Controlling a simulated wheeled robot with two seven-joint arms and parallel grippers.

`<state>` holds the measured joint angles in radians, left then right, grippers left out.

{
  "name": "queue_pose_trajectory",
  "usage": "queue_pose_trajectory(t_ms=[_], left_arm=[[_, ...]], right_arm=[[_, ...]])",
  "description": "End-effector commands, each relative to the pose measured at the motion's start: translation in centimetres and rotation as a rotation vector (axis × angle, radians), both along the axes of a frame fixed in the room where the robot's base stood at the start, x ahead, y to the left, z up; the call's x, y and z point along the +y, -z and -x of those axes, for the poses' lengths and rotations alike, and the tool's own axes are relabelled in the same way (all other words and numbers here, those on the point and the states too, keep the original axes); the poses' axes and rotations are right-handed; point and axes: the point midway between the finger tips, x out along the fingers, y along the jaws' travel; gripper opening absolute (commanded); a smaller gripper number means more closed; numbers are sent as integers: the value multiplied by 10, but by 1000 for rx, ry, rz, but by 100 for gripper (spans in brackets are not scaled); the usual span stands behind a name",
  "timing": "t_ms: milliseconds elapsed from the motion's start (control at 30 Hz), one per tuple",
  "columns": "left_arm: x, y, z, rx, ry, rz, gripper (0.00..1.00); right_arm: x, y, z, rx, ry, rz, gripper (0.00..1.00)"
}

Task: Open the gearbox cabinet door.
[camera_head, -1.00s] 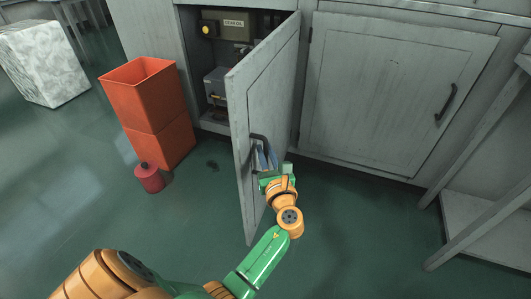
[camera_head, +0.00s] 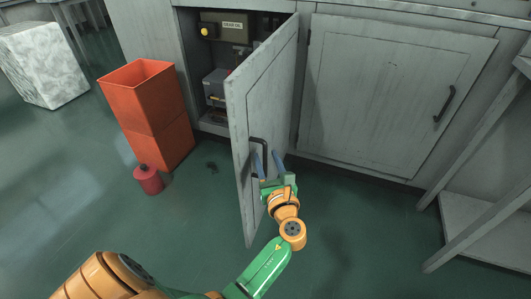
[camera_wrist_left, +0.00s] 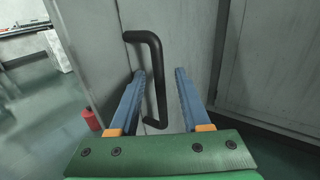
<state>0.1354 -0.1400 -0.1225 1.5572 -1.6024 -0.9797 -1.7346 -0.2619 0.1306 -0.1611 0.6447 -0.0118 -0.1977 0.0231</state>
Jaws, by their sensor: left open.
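The grey cabinet door (camera_head: 270,90) stands swung wide open, jutting out from the cabinet front. Its dark bar handle (camera_head: 258,139) is on the face toward my left gripper (camera_head: 265,154). My left gripper is open beside the handle, its blue fingers spread and pointing at the door. In the left wrist view, the handle (camera_wrist_left: 158,75) appears between the two fingertips (camera_wrist_left: 160,72), closer to the left finger. I cannot tell whether a finger touches it. My right gripper is not in view.
Inside the open cabinet are a box labelled gear oil (camera_head: 234,27) and a grey unit (camera_head: 214,84). An orange bin (camera_head: 150,110) and a red can (camera_head: 148,180) stand left of the door. A closed cabinet door (camera_head: 385,90) is to the right.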

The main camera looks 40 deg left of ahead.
Motion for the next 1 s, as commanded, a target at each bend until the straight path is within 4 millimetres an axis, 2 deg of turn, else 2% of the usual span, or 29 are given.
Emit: queue_pose_trajectory(t_ms=[33, 100, 267, 500, 733, 767, 867, 933, 1000], left_arm=[[-9, -4, 7, 3, 3, 3, 47], [-20, -4, 17, 3, 3, 2, 47], [-37, -2, 32, -1, 1, 1, 47], [-39, -1, 33, -3, 1, 0, 47], [-39, 3, 33, 1, 7, 11, 47], [-40, 10, 32, 6, 18, 33, 47], [-49, 70, 31, 41, 86, 229, 47], [-60, 139, 44, 77, 112, 481, 47], [-70, 208, 72, 100, 65, 771, 47]], right_arm=[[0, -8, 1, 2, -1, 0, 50], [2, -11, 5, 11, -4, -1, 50], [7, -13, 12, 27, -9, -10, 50], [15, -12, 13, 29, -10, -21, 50], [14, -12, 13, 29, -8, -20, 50], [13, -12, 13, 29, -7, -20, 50], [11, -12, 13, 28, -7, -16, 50], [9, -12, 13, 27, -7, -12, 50], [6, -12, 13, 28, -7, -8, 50]])
